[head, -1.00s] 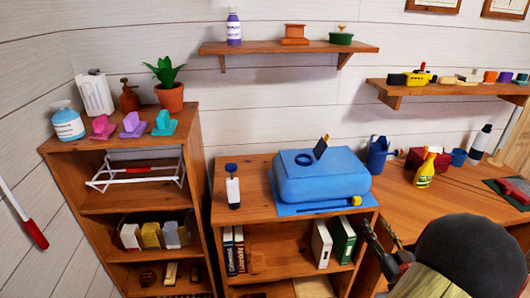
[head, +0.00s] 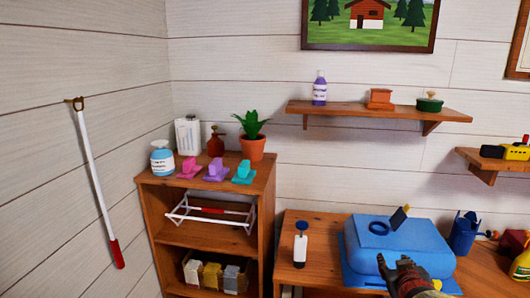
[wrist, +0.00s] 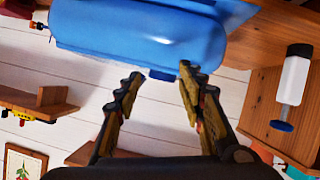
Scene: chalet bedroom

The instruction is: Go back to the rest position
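My gripper (head: 396,264) shows at the bottom of the head view, in front of the blue rounded case (head: 410,243) on the low cabinet. In the wrist view my gripper (wrist: 158,82) has its two fingers spread apart with nothing between them. The blue case (wrist: 140,30) fills the top of the wrist view just beyond the fingertips. I cannot tell whether the fingers touch it. Most of my arm is out of the head view.
A white bottle with a dark blue top (head: 300,245) stands left of the case. A taller shelf unit (head: 262,205) carries a potted plant (head: 252,138) and several small items. Wall shelves (head: 375,108) hang above. A white pole with a red grip (head: 97,185) hangs on the left wall.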

